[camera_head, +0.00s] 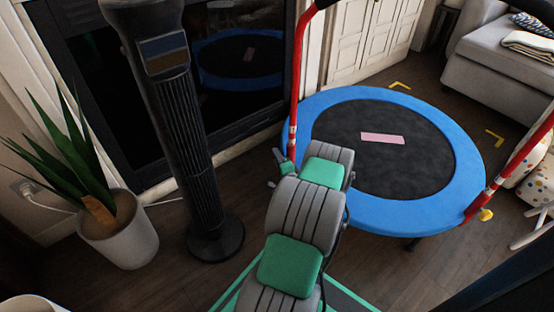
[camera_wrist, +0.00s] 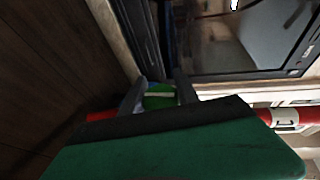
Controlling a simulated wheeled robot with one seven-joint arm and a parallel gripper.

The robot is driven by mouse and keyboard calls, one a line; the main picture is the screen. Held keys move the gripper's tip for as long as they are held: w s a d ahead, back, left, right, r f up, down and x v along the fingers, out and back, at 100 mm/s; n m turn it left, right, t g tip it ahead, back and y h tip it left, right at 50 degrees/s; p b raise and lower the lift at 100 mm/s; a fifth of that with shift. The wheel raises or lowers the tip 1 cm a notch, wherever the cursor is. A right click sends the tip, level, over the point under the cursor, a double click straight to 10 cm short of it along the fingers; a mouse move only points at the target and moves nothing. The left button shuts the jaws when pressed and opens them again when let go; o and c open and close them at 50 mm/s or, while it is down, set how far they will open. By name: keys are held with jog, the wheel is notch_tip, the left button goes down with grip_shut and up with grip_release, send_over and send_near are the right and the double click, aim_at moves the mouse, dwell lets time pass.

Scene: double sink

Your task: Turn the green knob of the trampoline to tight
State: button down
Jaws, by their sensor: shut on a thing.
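The trampoline (camera_head: 340,205) has a blue padded rim, a black mat with a pink patch, and red handle posts. Its left red post (camera_head: 297,75) rises beside my gripper (camera_head: 283,162), and my arm hides the post's lower part. In the wrist view, my gripper (camera_wrist: 158,86) has its two dark fingers on either side of the green knob (camera_wrist: 160,97) and is shut on it. A pale bar crosses the knob's face. The red post runs across behind the green gripper body. I cannot read any tight or loose marking.
A yellow knob (camera_head: 486,214) is on the trampoline's right post. A dark tower fan (camera_head: 190,130) and a potted plant (camera_head: 118,235) stand at left. A dark glass-fronted unit (camera_head: 240,65) is behind. A grey sofa (camera_head: 500,55) is at the upper right.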

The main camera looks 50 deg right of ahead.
jog(key=shift+r+m+t+h, duration=0.35)
jog(key=shift+m+t+h, duration=0.25)
jog(key=shift+t, duration=0.4)
jog(key=shift+r+m+t+h, duration=0.35)
jog(key=shift+t+h, duration=0.35)
jog(key=shift+t, duration=0.3)
jog(key=c, duration=0.9)
grip_release()
